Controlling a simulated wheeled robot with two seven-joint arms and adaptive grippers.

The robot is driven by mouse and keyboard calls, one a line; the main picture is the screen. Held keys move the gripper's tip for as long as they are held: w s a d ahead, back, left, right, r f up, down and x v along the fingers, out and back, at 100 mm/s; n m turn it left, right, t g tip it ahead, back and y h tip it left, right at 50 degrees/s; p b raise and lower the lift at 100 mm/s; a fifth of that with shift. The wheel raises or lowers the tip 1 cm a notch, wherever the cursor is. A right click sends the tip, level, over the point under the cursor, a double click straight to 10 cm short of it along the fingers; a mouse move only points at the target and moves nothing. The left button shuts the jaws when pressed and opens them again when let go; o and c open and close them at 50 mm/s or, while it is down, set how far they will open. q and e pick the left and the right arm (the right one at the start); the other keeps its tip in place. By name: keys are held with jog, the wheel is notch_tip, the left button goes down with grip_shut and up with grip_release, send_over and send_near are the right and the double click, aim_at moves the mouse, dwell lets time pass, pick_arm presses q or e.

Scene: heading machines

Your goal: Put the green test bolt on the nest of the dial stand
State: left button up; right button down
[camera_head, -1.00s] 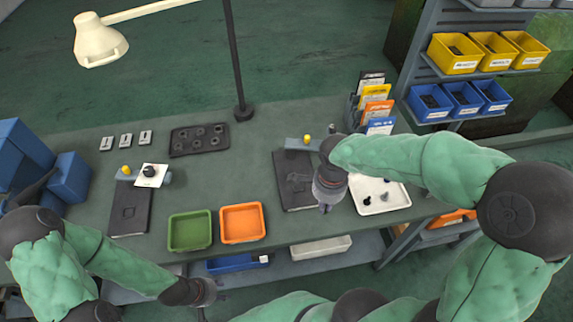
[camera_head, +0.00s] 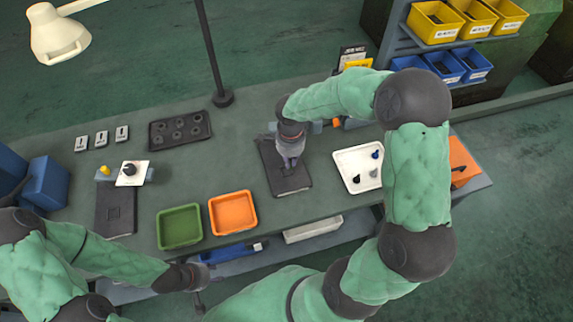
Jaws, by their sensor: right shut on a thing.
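My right gripper (camera_head: 291,161) points down over the dark flat plate (camera_head: 288,183) on the right half of the bench. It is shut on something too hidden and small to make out. I cannot pick out a green bolt. A stand with a yellow knob (camera_head: 104,170) and a white card (camera_head: 132,173) with a dark round part is at the bench's left. The similar stand behind the right-hand plate is mostly hidden by my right arm. My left gripper (camera_head: 197,282) is low in front of the bench, and its fingers are too unclear to judge.
A white tray (camera_head: 345,157) holding several small parts lies right of the gripper. A green bin (camera_head: 180,228) and an orange bin (camera_head: 232,213) stand at the front edge. A dark tray with round pockets (camera_head: 180,130) and a lamp post (camera_head: 212,60) are behind. The bench middle is clear.

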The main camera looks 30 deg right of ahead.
aim_at(287, 171)
jog(key=shift+w+d+f, duration=0.1)
jog(key=shift+w+f, duration=1.1)
jog(key=shift+f, duration=0.3)
jog(key=shift+f+b, duration=0.3)
jog(key=shift+f, duration=1.2)
jog(key=shift+f, duration=0.1)
jog(key=c, duration=1.3)
grip_release()
jog(key=shift+c, duration=0.2)
